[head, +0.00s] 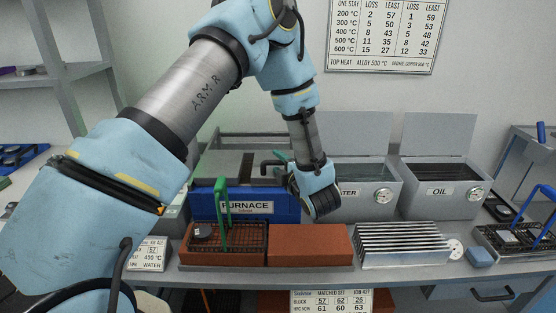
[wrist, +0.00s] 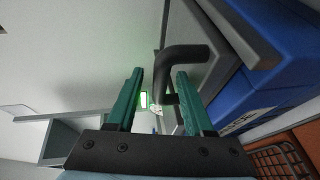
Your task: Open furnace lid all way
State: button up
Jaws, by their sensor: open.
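The blue furnace (head: 205,203) with its FURNACE label stands on the bench at centre left. Its grey lid (head: 218,165) shows above the blue body; how far it is raised is hard to tell. A black bent handle (head: 268,164) sticks out at the lid's right side. My gripper (head: 281,156) is at the handle, mostly hidden behind my wrist. In the wrist view, my green fingers (wrist: 157,98) are open, with the black handle (wrist: 183,58) between and beyond their tips. I cannot see contact. The grey lid edge (wrist: 240,30) and blue body (wrist: 265,70) lie to the right.
A wire basket (head: 255,238) with a green upright handle sits on red brick in front of the furnace. Grey WATER (head: 362,197) and OIL (head: 430,200) tanks with raised lids stand to the right. A finned metal rack (head: 400,242) is in front of them.

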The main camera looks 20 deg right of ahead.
jog(key=shift+w+f, duration=0.1)
jog(key=shift+w, duration=0.2)
grip_shut()
dwell(1.3)
